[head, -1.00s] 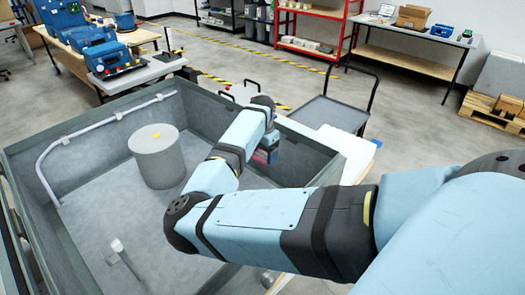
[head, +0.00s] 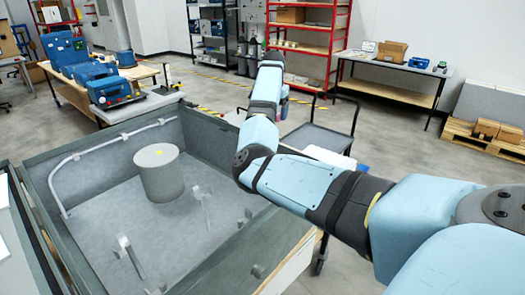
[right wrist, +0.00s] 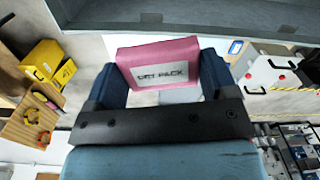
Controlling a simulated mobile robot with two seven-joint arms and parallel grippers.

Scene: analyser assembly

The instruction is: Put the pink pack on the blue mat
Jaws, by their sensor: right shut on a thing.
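The pink pack (right wrist: 158,62), a soft box shape with a white label of dark lettering, is in the right wrist view. It sits between the dark blue fingers of my right gripper (right wrist: 160,80), which is shut on it. In the head view my right arm reaches up and away past the far right wall of the large grey bin. There the gripper is mostly hidden behind my wrist, and the pack cannot be made out clearly. I cannot make out a blue mat for certain. My left gripper is not in view.
The grey bin (head: 99,245) has high walls, with a grey cylinder (head: 160,175), a pipe and small brackets inside. Beyond it stand a flat trolley (head: 318,138) with a dark handle and a bench with blue machines (head: 90,62). A red shelf (head: 305,28) is farther back.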

